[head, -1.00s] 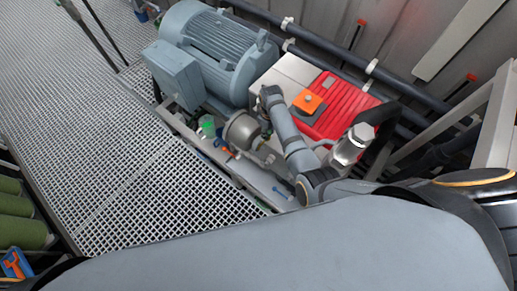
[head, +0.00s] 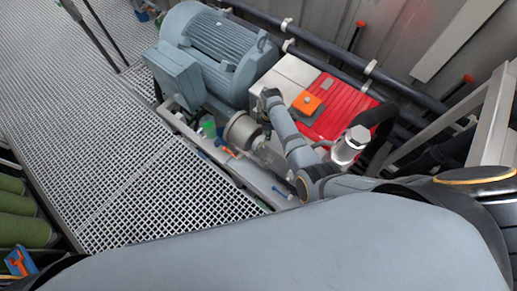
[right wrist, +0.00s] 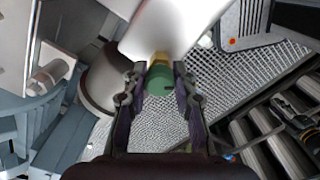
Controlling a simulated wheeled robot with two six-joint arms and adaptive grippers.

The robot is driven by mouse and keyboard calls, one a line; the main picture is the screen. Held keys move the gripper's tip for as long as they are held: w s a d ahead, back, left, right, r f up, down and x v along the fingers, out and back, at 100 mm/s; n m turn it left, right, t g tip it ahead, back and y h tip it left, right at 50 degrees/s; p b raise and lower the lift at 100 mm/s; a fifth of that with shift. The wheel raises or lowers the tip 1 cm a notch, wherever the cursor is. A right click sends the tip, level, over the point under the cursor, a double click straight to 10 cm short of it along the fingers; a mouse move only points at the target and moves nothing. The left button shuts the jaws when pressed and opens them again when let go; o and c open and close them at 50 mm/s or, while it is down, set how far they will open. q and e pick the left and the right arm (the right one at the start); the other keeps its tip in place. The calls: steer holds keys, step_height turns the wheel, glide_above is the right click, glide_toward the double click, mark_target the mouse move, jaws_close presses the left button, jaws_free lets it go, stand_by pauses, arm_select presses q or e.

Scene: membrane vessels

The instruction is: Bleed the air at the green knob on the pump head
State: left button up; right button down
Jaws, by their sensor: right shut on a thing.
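The green knob (right wrist: 160,82) sits on a brass-coloured stem (right wrist: 158,59) below a pale rounded body (right wrist: 170,25) in the right wrist view. My right gripper (right wrist: 160,80) has one fingertip on each side of the knob and is shut on it. In the head view my right arm reaches in from the right beside the pump set, and I cannot make out its fingertips or the knob there. A grey round housing (head: 243,131) sits in front of the motor (head: 215,50). My left gripper is not in view.
A red ribbed cover (head: 340,105) with an orange block (head: 307,103) lies close behind my right arm. Dark pipes (head: 400,87) run along the wall. Open grating (head: 150,190) lies left of the pump set. A green object (head: 209,128) stands by the housing.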

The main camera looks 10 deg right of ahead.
steer(key=n, duration=0.4)
steer(key=shift+n, duration=0.4)
stand_by(2.2)
steer(key=m, duration=0.6)
steer(key=shift+m, duration=0.3)
steer(key=m, duration=0.6)
steer(key=c, duration=1)
jaws_free()
